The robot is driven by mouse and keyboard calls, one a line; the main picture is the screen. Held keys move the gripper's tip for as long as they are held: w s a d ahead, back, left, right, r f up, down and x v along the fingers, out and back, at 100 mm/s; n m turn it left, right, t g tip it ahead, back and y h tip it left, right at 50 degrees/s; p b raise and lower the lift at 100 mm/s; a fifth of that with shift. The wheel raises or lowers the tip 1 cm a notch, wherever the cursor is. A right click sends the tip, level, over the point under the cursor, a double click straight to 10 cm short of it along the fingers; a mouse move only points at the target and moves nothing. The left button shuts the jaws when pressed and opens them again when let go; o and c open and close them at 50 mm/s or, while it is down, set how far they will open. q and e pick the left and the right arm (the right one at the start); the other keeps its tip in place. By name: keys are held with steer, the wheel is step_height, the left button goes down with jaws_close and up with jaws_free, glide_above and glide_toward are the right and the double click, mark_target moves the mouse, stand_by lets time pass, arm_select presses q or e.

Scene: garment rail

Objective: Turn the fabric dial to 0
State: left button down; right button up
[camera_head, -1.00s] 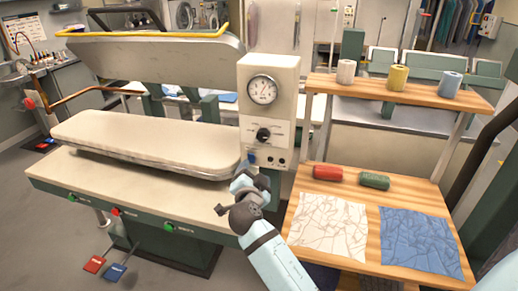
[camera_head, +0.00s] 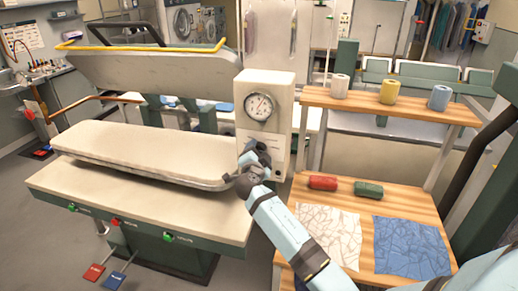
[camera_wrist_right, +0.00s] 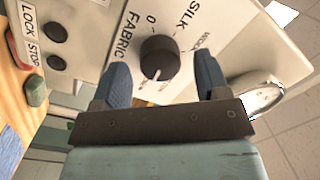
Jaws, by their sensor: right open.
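The fabric dial (camera_wrist_right: 160,55) is a round black knob on a white panel, seen in the right wrist view. A white mark on it points toward the bottom of that picture, away from the printed 0 (camera_wrist_right: 151,18). The words FABRIC and SILK are printed beside it. My right gripper (camera_wrist_right: 163,76) is open, its two dark fingers on either side of the knob; I cannot tell whether they touch it. In the head view my right gripper (camera_head: 250,162) is at the control box (camera_head: 264,85) and hides the dial. My left gripper is not in view.
A round gauge (camera_head: 260,107) is on the control box above my gripper. LOCK and STOP buttons (camera_wrist_right: 55,47) sit beside the dial. The padded press board (camera_head: 150,150) is to the left. A wooden shelf table (camera_head: 430,200) with cloths and rolls is to the right.

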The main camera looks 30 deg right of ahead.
steer(key=shift+w+d, duration=0.25)
